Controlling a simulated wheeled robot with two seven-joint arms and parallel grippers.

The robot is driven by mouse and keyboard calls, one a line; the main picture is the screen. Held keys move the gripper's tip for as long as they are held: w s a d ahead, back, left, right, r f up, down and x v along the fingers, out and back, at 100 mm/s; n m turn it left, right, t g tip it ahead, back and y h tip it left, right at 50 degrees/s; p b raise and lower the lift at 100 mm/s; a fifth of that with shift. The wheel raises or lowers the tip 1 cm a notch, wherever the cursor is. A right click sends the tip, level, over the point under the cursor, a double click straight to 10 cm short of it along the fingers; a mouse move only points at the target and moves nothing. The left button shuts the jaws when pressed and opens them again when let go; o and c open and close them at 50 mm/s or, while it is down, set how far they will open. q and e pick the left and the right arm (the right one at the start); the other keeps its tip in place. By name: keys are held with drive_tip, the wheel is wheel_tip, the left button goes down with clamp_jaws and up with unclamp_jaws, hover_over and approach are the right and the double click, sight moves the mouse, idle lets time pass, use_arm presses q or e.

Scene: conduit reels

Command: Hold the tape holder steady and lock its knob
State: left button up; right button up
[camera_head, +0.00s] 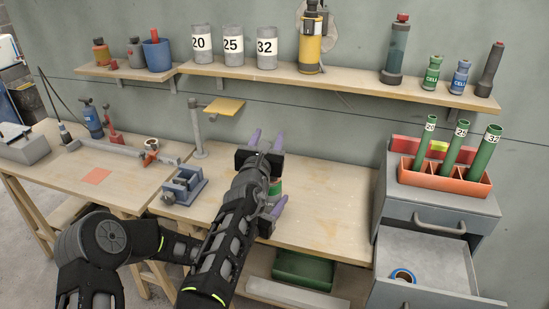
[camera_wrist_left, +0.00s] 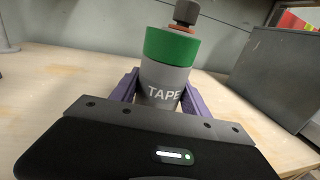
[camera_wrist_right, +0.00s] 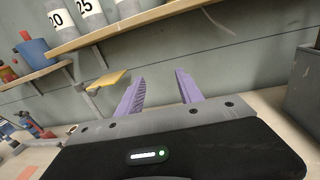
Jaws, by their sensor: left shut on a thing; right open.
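The tape holder (camera_wrist_left: 165,85) is a grey cylinder marked TAPE with a green band, upright in the left wrist view. Its dark knob (camera_wrist_left: 187,12) sits on top above an orange ring. My left gripper (camera_wrist_left: 160,92) has its purple fingers on both sides of the grey body, shut on it. In the head view only a green bit of the holder (camera_head: 275,187) shows behind my arm, with a left purple finger near it. My right gripper (camera_head: 267,138) is open and empty above the bench. It also shows in the right wrist view (camera_wrist_right: 161,90), without the holder.
A blue-grey vise-like block (camera_head: 184,186) stands left on the bench, by a post with a yellow plate (camera_head: 225,106). A grey cabinet (camera_head: 440,207) with an open drawer stands at right. A loaded shelf (camera_head: 340,83) runs above. The bench between holder and cabinet is clear.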

drive_tip(key=shift+m+g, duration=0.3)
drive_tip(key=shift+m, duration=0.5)
drive_tip(key=s+f, duration=0.1)
drive_tip(key=s+d+f, duration=0.1)
drive_tip(key=s+f, duration=0.1)
drive_tip(key=shift+d, duration=0.15)
drive_tip(key=s+f+m+y, duration=0.2)
drive_tip(key=s+f+m, duration=0.2)
drive_tip(key=m, duration=1.1)
drive_tip(key=s+d+f+m+y, duration=0.1)
drive_tip(key=s+f+m+y, duration=0.2)
drive_tip(key=s+m, duration=0.4)
drive_tip(key=shift+d+f+m+t+y, duration=0.2)
drive_tip(key=shift+f+m+t+y, duration=0.15)
drive_tip(key=shift+m, duration=3.75)
drive_tip(key=w, duration=0.4)
drive_tip(key=w+a, duration=0.1)
drive_tip(key=w, duration=0.7)
drive_tip(key=shift+a, duration=0.2)
